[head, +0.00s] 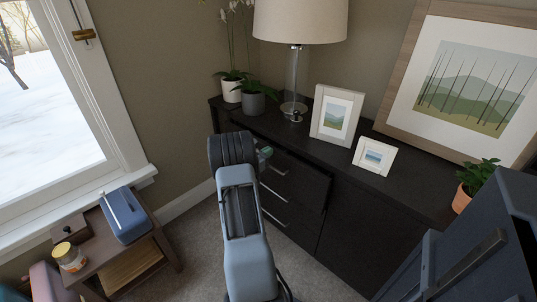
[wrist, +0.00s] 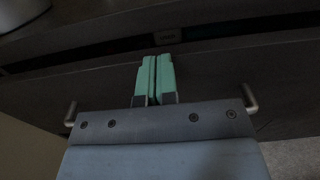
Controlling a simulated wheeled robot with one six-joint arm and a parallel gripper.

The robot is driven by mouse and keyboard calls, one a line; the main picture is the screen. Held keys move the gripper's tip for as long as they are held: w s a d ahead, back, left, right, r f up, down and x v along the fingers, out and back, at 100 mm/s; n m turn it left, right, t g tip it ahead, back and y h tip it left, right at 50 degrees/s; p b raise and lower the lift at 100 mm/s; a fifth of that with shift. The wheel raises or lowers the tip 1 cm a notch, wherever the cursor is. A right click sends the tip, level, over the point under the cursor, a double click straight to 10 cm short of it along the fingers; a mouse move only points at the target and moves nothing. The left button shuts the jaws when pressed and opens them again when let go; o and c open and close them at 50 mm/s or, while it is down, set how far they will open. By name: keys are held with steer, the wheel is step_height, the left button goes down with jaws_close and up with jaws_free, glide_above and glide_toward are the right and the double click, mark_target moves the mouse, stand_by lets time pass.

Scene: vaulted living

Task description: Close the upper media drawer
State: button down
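The upper media drawer (head: 308,184) is in the dark cabinet (head: 352,222) and appears to stand slightly out from it. Its front (wrist: 215,75) fills the middle of the wrist view, with a dark gap above its top edge. My gripper (head: 265,153) is at the drawer's upper left, partly hidden by my own arm. In the wrist view its green fingertips (wrist: 155,62) are together, with nothing visible between them. They lie over or against the drawer front near its top edge; contact is unclear. Metal handle ends (wrist: 249,99) show at both sides of my gripper.
A lamp (head: 295,75), potted plants (head: 253,101) and picture frames (head: 335,116) stand on the cabinet top. A side table (head: 145,252) with a blue box (head: 125,217) is at left. Carpet (head: 196,240) is clear between. A dark blue piece with a handle (head: 465,262) is at right.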

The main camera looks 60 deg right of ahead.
steer(key=p+v, duration=0.2)
steer(key=v, duration=1.1)
step_height(320, 180, up, 5)
steer(key=p, duration=0.4)
steer(key=n+y+p, duration=0.3)
steer(key=n+y, duration=0.1)
steer(key=n, duration=1.4)
glide_toward(282, 157)
steer(key=shift+h, duration=0.3)
steer(key=b+x, duration=0.1)
steer(key=x, duration=0.1)
steer(key=f+b+x, duration=0.1)
steer(key=x, duration=0.2)
steer(key=shift+s+d+f, duration=0.1)
steer(key=shift+s, duration=0.05)
steer(key=shift+s+d+t, duration=0.15)
steer(key=shift+d+t, duration=0.25)
steer(key=shift+d, duration=0.45)
